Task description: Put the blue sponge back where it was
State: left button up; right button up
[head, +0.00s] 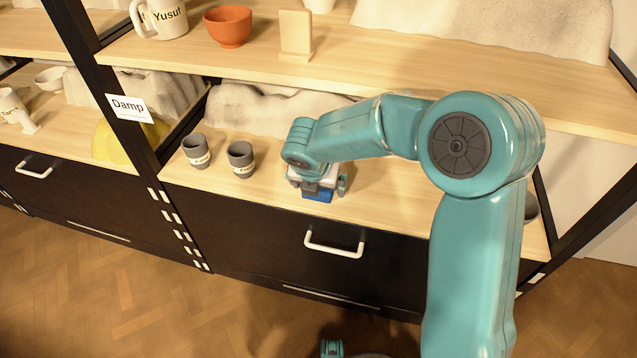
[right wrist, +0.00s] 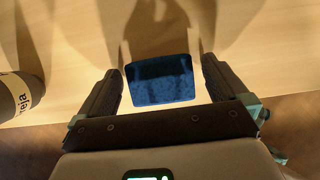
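The blue sponge (head: 318,196) is at the front of the middle shelf board (head: 385,200), below my right gripper (head: 319,188). In the right wrist view the sponge (right wrist: 160,80) sits between the two dark fingers of my right gripper (right wrist: 162,82). A narrow gap of light wood shows on each side of it, wider on the right, so the gripper is open around the sponge and not closed on it. The gripper hides much of the sponge in the head view. My left gripper is not in view.
Two grey labelled cups (head: 197,151) (head: 241,159) stand left of the sponge; one cup (right wrist: 18,92) is close in the right wrist view. White lumpy shapes (head: 262,112) lie behind. The upper shelf (head: 400,62) overhangs. A dark round object (head: 531,207) is partly hidden at right.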

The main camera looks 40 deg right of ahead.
jog(key=p+v, duration=0.5)
jog(key=v, duration=0.7)
jog(key=s+a+f+m+g+y, duration=0.1)
jog(key=s+a+f+m+y, duration=0.3)
jog(key=f, duration=0.5)
jog(key=s+a+f+m+g+y, duration=0.1)
jog(key=s+a+f+m+g, duration=0.1)
jog(key=a+f+m, duration=0.5)
jog(key=s+a+f+m+y, duration=0.2)
jog(key=s+a+f+m, duration=0.2)
jog(key=s+f+m, duration=0.8)
notch_tip(320, 180, down, 3)
jog(key=m, duration=0.5)
jog(key=shift+r, duration=0.2)
